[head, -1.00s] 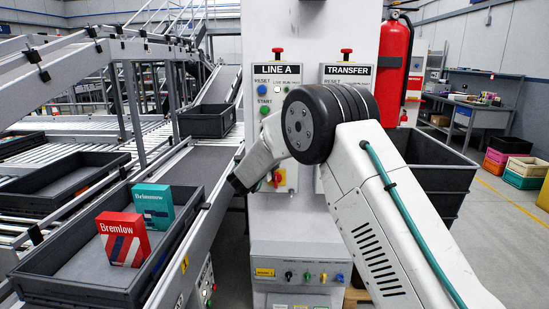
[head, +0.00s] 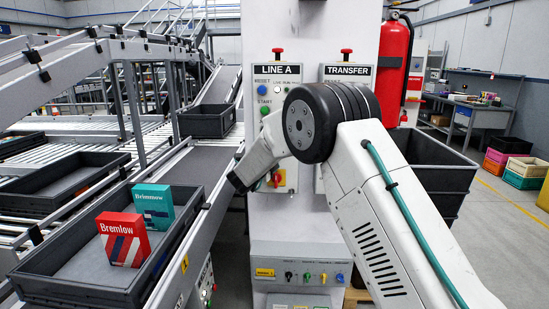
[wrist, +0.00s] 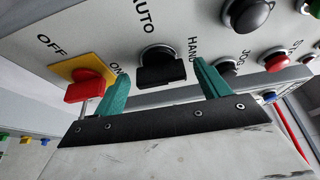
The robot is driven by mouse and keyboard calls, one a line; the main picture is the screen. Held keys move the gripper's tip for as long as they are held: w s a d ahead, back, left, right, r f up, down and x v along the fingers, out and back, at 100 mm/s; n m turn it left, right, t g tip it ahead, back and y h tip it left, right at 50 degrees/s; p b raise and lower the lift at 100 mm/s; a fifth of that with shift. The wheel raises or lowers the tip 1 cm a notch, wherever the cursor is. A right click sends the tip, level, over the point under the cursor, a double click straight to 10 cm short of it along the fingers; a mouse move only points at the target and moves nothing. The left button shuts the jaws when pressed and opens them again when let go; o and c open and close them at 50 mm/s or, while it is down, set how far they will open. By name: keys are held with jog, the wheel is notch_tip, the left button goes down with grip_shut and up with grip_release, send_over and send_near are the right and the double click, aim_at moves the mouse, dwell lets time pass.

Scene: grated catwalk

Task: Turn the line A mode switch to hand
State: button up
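The line A mode switch (wrist: 162,66) is a black selector knob on the grey panel (wrist: 195,22) in the wrist view. AUTO is printed above it and HAND to its right; I cannot tell surely which mark it points at. My gripper (wrist: 164,84) is open, with one teal finger on each side of the knob. Whether the fingers touch it is unclear. In the head view the LINE A sign (head: 278,69) tops the panel, and my arm covers the mode switch and gripper fingers.
A red OFF/ON knob (wrist: 88,86) on a yellow plate sits close left of my gripper. A JOG button (wrist: 228,68) and other buttons lie to the right. The TRANSFER panel (head: 347,71) stands beside line A. A tote (head: 75,297) with two boxes is at the left.

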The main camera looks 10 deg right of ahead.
jog(key=v, duration=0.7)
jog(key=shift+s+a, duration=0.25)
jog(key=shift+a, duration=0.05)
